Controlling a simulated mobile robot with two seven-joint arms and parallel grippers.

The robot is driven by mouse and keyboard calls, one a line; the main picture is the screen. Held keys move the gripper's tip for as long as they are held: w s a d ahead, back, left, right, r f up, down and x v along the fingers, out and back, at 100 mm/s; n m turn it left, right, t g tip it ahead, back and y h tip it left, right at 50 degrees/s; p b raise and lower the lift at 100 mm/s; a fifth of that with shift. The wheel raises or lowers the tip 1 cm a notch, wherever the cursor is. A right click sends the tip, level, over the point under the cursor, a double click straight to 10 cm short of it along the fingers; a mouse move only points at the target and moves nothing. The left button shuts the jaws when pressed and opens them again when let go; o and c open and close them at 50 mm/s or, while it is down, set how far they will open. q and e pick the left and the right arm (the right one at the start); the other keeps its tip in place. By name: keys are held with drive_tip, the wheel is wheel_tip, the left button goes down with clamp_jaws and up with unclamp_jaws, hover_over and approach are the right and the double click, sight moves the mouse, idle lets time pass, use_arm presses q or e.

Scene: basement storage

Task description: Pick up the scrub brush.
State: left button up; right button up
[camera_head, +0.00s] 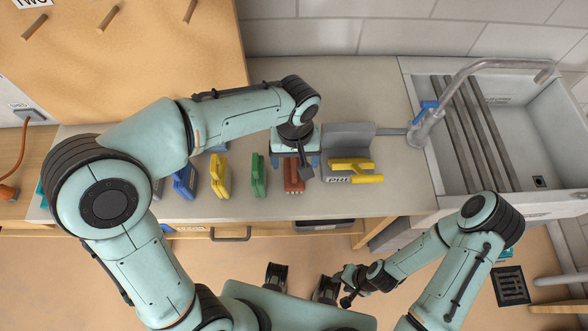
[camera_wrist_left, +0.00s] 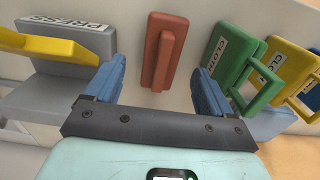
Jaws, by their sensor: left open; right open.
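The scrub brush (camera_head: 294,178) appears to be the red-brown block lying on the grey counter. In the left wrist view the red-brown brush (camera_wrist_left: 163,52) lies between and beyond the two blue fingertips. My left gripper (camera_head: 294,163) is open, above the counter at the brush's far end. In the left wrist view the jaws of my left gripper (camera_wrist_left: 160,70) are empty, with a gap on either side of the brush. In the head view the gripper hides part of the brush. My right gripper (camera_head: 345,284) is low, in front of the counter; its fingers are hard to make out.
A yellow-handled grey press (camera_head: 350,140) stands close on the right. Green (camera_head: 258,176), yellow (camera_head: 220,176) and blue (camera_head: 185,182) cloth holders stand to the left. The sink (camera_head: 540,130) with its tap (camera_head: 470,72) is at the far right. The counter's front strip is clear.

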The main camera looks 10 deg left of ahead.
sight(294, 164)
use_arm(q)
wheel_tip(294, 164, down, 5)
drive_tip(key=shift+a+f, duration=0.15)
drive_tip(key=shift+w, duration=0.1)
drive_tip(key=c, duration=1.2)
